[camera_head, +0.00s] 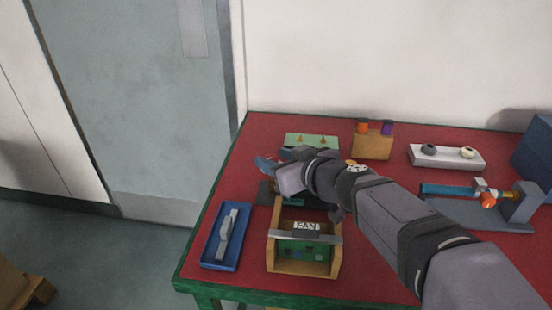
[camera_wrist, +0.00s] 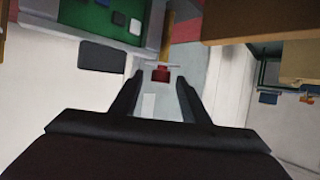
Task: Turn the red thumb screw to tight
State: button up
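The red thumb screw (camera_wrist: 160,75) shows small in the wrist view, with a thin pale bar across it. My gripper (camera_wrist: 157,80) is open, its two dark fingers apart on either side of the screw in the picture. I see gaps between the screw and both fingers; how far ahead of the fingertips it lies I cannot tell. In the head view my arm reaches over the table's left part, above the wooden box labelled FAN (camera_head: 304,267). The screw and my fingertips cannot be made out there.
A blue tray (camera_head: 210,257) with a grey tool (camera_head: 227,234) lies left of the FAN box. A wooden block (camera_head: 371,146), a pale holder (camera_head: 447,160) and a grey fixture (camera_head: 470,216) stand to the right. A green board (camera_wrist: 92,17) is close in the wrist view.

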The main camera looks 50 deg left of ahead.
jog(key=b+v, duration=0.1)
jog(key=v, duration=0.6)
jog(key=shift+b, duration=0.3)
jog(key=shift+d+r+p, duration=0.1)
jog(key=shift+r+p, duration=0.05)
jog(key=shift+p, duration=0.15)
jog(key=w+n+g+p, duration=0.1)
jog(key=n+g+p, duration=0.1)
jog(key=p, duration=0.3)
jog(key=w+n+g+p, duration=0.2)
jog(key=g+p, duration=0.1)
jog(key=p, duration=0.2)
jog(key=shift+w+h, duration=0.15)
jog(key=shift+h, duration=0.15)
jog(key=shift+p+x, duration=1.4)
jog(key=shift+x, duration=2.4)
jog(key=shift+c, duration=0.7)
